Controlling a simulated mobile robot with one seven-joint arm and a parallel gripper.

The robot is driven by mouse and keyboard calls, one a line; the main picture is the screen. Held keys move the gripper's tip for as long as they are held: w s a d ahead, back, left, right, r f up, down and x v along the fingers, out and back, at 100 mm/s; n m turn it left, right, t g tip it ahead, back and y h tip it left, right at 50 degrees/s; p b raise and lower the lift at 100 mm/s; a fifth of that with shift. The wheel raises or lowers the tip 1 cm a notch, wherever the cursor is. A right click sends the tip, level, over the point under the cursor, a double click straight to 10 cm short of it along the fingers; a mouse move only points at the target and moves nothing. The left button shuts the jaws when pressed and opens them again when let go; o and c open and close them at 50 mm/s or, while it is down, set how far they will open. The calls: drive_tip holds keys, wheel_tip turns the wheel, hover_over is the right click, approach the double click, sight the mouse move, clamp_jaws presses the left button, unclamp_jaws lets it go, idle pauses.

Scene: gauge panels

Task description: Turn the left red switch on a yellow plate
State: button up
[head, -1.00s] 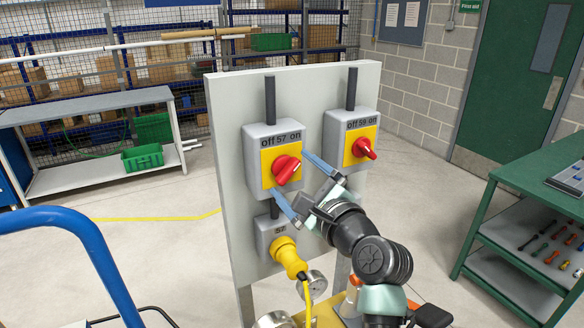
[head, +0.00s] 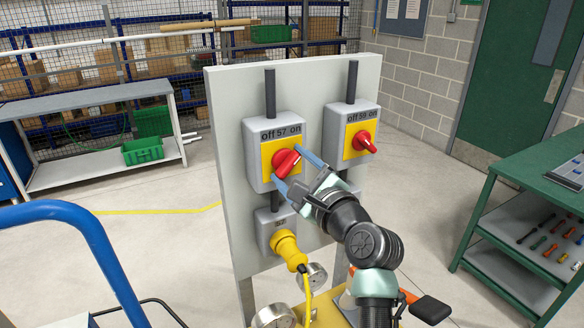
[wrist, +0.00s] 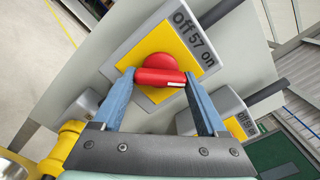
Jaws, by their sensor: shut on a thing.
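The left red switch (head: 286,163) sits on a yellow plate (head: 268,153) on the grey box labelled "off 57 on" (head: 258,130). Its handle slants, with its upper end to the right in the head view. My gripper (head: 297,171) is at this switch, with its blue fingers on either side of the handle. In the wrist view the fingertips close on the two ends of the red handle (wrist: 160,77). A second red switch (head: 364,142) on a yellow plate is on the box labelled "59" to the right, clear of my gripper.
Both boxes are on an upright grey panel (head: 228,130). Below the left box a yellow plug (head: 289,250) with a cable is in a grey socket box (head: 268,232). Gauges (head: 315,275) stand low in front. A green table (head: 500,215) is at the right.

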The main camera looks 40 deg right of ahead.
drive_tip(key=shift+n, duration=0.3)
drive_tip(key=n+b, duration=0.2)
drive_tip(key=shift+f+n, duration=0.15)
drive_tip(key=shift+n, duration=0.15)
drive_tip(key=n+b, duration=0.3)
drive_tip(key=n, duration=0.3)
drive_tip(key=shift+b, duration=0.35)
drive_tip(key=n+b, duration=0.1)
drive_tip(key=n, duration=0.1)
drive_tip(key=n+b, duration=0.2)
drive_tip(key=n, duration=0.1)
drive_tip(key=shift+r+n, duration=0.2)
drive_tip(key=shift+n, duration=0.1)
drive_tip(key=shift+r+n+b, duration=0.15)
drive_tip(key=shift+n+b, duration=0.9)
drive_tip(key=shift+n, duration=0.75)
drive_tip(key=o, duration=1.3)
drive_tip(key=shift+r, duration=0.1)
drive_tip(key=shift+s, duration=0.1)
